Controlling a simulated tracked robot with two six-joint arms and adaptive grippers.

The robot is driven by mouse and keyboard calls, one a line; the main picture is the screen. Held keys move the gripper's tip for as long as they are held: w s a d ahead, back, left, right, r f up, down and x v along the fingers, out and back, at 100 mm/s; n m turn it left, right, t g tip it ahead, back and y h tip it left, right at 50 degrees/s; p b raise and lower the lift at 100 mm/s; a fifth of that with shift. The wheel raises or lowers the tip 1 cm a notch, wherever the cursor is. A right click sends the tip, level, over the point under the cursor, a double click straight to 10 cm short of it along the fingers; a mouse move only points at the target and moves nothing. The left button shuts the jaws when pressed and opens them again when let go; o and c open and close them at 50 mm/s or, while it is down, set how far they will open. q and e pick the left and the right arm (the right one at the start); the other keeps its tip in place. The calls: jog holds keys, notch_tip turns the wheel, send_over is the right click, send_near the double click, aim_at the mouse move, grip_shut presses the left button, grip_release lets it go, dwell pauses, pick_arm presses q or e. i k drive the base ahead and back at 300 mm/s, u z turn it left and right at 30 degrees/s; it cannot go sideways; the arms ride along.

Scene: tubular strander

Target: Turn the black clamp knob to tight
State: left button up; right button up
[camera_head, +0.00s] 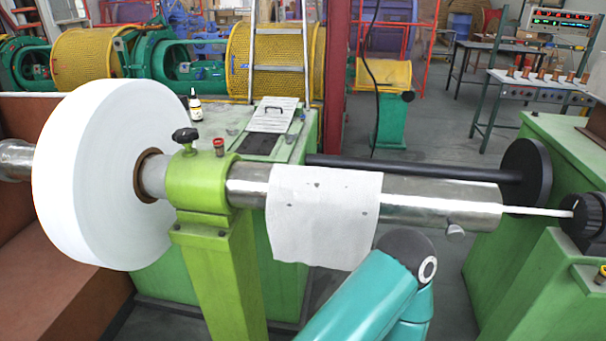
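The black clamp knob (185,137) is a lobed knob standing upright on top of the light green clamp collar (197,182). The collar sits around the metal tube (440,200) and is carried by a green post. The knob is unobstructed and nothing touches it. From this view I cannot tell how tight it is. Neither of my grippers is in view. Only a teal arm link of mine with a dark joint shows at the bottom centre, well right of and below the knob.
A large white roll (90,180) stands just left of the collar. A small red-topped fitting (219,147) is right beside the knob. A white cloth (322,215) hangs over the tube. A black handwheel (582,215) is at right.

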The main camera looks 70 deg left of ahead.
aim_at(184, 136)
jog(key=i, duration=0.2)
jog(key=u, duration=2.85)
jog(key=k, duration=0.9)
jog(key=u, duration=0.65)
jog(key=i, duration=1)
jog(key=z, duration=0.05)
